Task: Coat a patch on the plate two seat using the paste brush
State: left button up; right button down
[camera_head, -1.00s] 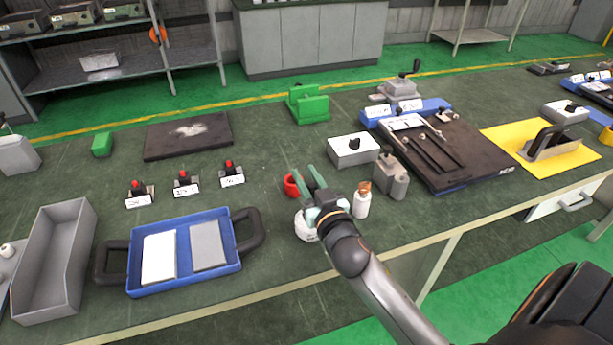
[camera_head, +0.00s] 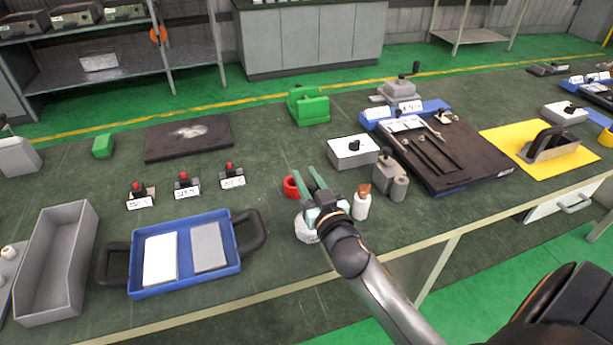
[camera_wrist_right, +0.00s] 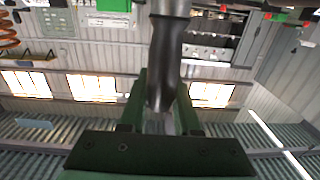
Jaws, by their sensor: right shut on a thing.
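My right gripper (camera_head: 312,183) has green fingers and is above the bench, beside a red cup (camera_head: 291,187). In the right wrist view the gripper (camera_wrist_right: 163,105) is shut on a dark rounded handle (camera_wrist_right: 166,65) with a grey metal part beyond it, likely the paste brush. Its bristles do not show. A blue tray (camera_head: 185,287) at the front left holds a white plate (camera_head: 160,259) and a grey plate (camera_head: 208,247). A dark slab (camera_head: 455,182) with rods on it lies at the right. I cannot tell which place is the plate two seat. My left gripper is not in view.
A white round thing (camera_head: 304,230) is partly under my right wrist. A white bottle (camera_head: 361,204) and a grey canister (camera_head: 391,183) stand right of it. Several red-topped switches (camera_head: 186,184) stand left. The bench between tray and gripper is clear.

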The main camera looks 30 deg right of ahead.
notch_tip(320, 180, up, 7)
jog(key=p, duration=0.4)
jog(key=shift+f, duration=0.2)
dwell(0.3)
